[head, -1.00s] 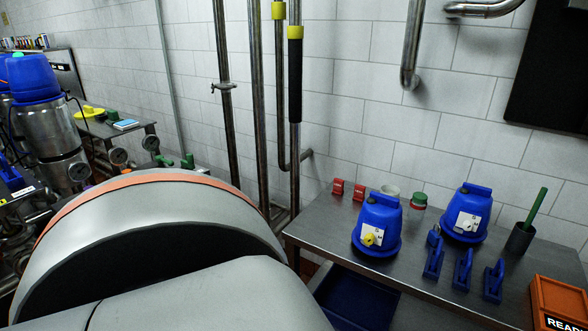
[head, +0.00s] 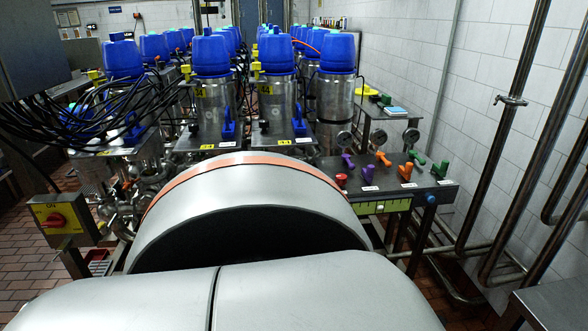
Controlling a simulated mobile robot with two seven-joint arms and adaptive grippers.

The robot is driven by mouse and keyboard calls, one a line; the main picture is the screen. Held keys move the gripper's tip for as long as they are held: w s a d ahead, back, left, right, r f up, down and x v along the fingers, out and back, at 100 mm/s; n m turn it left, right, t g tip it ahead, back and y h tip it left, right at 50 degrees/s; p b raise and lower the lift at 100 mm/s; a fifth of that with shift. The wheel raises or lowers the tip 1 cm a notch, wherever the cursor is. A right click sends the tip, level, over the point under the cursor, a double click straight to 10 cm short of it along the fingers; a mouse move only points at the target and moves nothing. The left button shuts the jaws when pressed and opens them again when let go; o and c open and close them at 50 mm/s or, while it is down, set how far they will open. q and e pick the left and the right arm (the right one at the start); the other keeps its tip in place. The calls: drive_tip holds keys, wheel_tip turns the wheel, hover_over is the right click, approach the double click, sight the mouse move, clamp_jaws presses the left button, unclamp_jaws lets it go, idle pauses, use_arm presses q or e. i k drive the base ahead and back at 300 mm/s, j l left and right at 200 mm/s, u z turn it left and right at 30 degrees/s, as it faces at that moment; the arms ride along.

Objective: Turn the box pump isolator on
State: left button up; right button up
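A yellow isolator box (head: 65,232) with a red rotary knob (head: 54,220) stands at the left of the head view, low beside the pipework. Small lettering that looks like "ON" shows on its yellow face above the knob. The knob's exact angle is too small to tell surely. Neither of my grippers is in view, and nothing of mine touches the isolator.
Rows of blue-topped steel valves (head: 211,100) stand behind. A bench with coloured handles (head: 375,178) and gauges is at right centre. Black cables (head: 85,115) hang at the left. Pipes (head: 510,130) run along the right wall. Brick-tiled floor (head: 25,260) shows at the left.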

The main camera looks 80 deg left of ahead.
sight(56, 219)
drive_tip(key=u, duration=4.2)
